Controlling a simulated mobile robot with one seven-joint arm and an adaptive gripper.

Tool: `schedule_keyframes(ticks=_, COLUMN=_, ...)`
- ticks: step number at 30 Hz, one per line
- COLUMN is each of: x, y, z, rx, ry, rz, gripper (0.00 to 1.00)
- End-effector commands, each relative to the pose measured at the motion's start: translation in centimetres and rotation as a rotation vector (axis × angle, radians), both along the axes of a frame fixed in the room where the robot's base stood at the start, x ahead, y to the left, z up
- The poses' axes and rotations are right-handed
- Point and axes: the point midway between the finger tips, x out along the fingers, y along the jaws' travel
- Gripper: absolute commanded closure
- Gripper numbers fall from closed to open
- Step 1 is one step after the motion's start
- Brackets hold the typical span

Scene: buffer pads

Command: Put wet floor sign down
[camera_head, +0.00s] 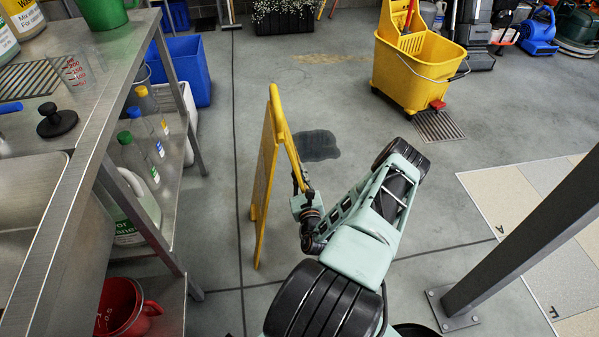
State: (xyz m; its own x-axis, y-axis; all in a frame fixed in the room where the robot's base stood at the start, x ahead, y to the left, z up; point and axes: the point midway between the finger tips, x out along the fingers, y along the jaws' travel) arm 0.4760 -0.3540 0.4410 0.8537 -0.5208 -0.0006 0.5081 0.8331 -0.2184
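The yellow wet floor sign (266,172) is upright in the middle of the view, seen nearly edge-on. One panel leans to the left and a narrow leg runs down to the right. My gripper (300,184) is at the right side of the sign, by the lower part of that leg. Its fingers are small and partly hidden, so I cannot tell whether they are closed on it. I cannot tell whether the sign's feet touch the floor. A dark wet patch (318,146) lies on the grey floor just behind the sign, to its right.
A metal shelf bench (118,115) with bottles runs along the left, with a blue bin (186,72) beyond. A yellow mop bucket (412,70) stands at the back right by a floor drain (440,126). A dark post (520,245) and pale floor tiles (515,188) are right.

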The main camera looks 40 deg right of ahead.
Motion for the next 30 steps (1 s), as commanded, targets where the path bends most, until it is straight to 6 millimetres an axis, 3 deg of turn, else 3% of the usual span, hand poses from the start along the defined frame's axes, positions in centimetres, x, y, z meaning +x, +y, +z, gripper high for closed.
schedule_keyframes(ticks=6, x=0.1, y=0.0, z=-0.5, rx=-0.003, ry=-0.004, rz=0.000, gripper=1.00)
schedule_keyframes(ticks=7, x=0.0, y=0.1, z=-0.8, rx=0.002, ry=0.003, rz=0.001, gripper=0.90)
schedule_keyframes(ticks=12, x=0.0, y=0.1, z=-0.7, rx=0.002, ry=0.003, rz=0.001, gripper=0.74)
schedule_keyframes(ticks=30, x=-0.3, y=-0.3, z=0.1, rx=-0.001, ry=0.001, rz=0.005, gripper=0.74)
